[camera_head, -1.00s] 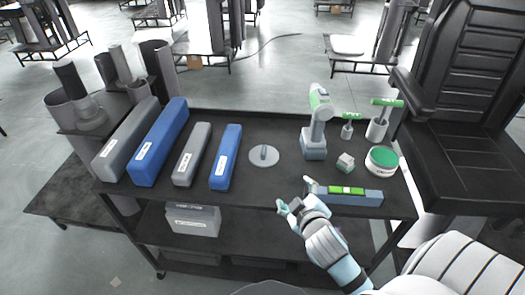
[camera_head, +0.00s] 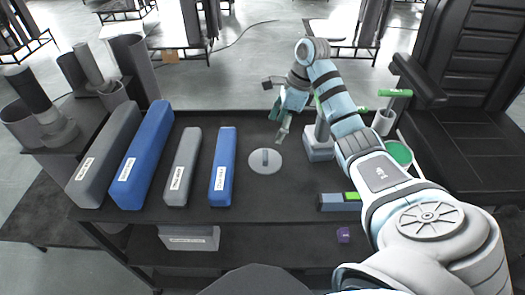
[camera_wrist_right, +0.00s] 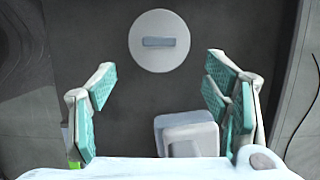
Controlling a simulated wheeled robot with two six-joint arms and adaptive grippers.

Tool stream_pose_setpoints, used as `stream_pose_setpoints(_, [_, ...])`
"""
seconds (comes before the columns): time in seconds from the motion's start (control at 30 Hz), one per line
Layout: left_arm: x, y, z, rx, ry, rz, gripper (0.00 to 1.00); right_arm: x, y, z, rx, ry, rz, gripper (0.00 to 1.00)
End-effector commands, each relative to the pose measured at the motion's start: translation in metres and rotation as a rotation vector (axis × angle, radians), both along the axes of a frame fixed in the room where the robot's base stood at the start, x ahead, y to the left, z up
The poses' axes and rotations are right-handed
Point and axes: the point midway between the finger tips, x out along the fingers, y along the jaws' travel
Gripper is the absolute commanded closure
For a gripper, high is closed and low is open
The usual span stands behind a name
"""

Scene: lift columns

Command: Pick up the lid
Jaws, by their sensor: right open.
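The lid (camera_head: 264,161) is a flat light-grey disc with a raised bar handle, lying on the dark table right of the shorter blue box. It also shows in the right wrist view (camera_wrist_right: 159,55), at top centre with its bar across the picture. My right gripper (camera_head: 280,120) is above the table, a little beyond the lid in the head view. In the right wrist view its teal-padded fingers (camera_wrist_right: 160,95) stand wide apart with nothing between them. The lid lies ahead of the fingertips, untouched. My left gripper is not in view.
Long grey and blue boxes (camera_head: 224,168) stand left of the lid. A green-and-white device (camera_head: 318,147) is close on the right, its base near the fingers. A green-topped tub (camera_head: 399,153) is partly hidden by my arm. The table in front of the lid is clear.

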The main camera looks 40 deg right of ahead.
Motion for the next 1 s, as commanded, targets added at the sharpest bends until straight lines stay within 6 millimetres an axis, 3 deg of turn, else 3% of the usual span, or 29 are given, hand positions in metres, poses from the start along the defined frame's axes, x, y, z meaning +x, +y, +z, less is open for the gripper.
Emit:
stream_pose_setpoints(0.03, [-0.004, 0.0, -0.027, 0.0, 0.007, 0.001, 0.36, 0.003, 0.004, -0.028, 0.003, -0.001, 0.002, 0.3])
stream_pose_setpoints(0.1, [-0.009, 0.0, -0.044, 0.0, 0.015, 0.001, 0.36, 0.007, 0.009, -0.047, 0.004, 0.0, 0.001, 0.3])
stream_pose_setpoints(0.27, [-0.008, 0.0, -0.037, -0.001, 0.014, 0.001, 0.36, 0.012, 0.016, -0.063, 0.004, 0.001, 0.003, 0.3])
stream_pose_setpoints(0.5, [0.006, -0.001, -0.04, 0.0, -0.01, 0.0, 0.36, 0.017, 0.028, -0.105, 0.005, 0.0, 0.006, 0.3])
stream_pose_setpoints(0.73, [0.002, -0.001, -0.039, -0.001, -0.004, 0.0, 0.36, 0.019, 0.029, -0.109, 0.003, -0.002, 0.005, 0.3])
stream_pose_setpoints(1.0, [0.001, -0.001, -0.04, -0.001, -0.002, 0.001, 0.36, 0.019, 0.028, -0.108, 0.003, -0.002, 0.005, 0.72])
